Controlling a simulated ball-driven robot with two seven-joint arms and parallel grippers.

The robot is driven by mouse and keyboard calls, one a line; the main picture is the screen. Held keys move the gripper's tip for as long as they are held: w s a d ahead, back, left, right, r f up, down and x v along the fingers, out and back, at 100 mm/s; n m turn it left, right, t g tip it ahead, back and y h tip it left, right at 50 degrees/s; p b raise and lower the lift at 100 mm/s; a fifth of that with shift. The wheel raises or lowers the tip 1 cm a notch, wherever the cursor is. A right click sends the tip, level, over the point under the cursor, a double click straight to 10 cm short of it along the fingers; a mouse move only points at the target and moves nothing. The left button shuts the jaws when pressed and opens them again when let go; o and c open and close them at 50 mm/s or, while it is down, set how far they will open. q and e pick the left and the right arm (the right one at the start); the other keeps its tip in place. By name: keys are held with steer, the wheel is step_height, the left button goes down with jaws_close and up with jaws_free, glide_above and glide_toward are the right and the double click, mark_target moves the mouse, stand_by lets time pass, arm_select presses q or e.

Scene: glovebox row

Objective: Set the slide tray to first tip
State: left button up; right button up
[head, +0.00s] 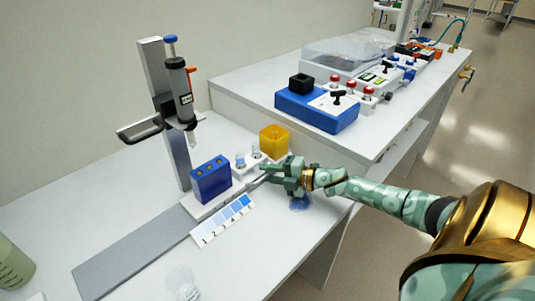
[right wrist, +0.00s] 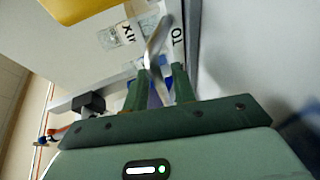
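The slide tray (head: 221,199) is a white carrier on a long grey rail (head: 130,252). It bears a blue tip box (head: 210,178), small clear vials (head: 240,160) and a yellow box (head: 274,139). The blue box stands near the upright stand, whose orange-and-grey pipette (head: 181,95) hangs above the tray area. My right gripper (head: 268,175) is at the tray's near right side, by a thin metal handle (right wrist: 154,50). In the right wrist view my right gripper (right wrist: 160,90) has its fingers apart on either side of the handle; firm contact is not visible. My left gripper is out of view.
A numbered strip in blue shades (head: 223,220) lies in front of the tray. A clear beaker (head: 182,282) stands at the near edge, and a greenish container (head: 14,265) at far left. A blue crumpled item (head: 299,203) lies below my right gripper. A higher bench (head: 240,96) holds other equipment behind.

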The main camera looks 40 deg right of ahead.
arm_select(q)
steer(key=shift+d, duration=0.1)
arm_select(e)
steer(key=shift+f, duration=0.1)
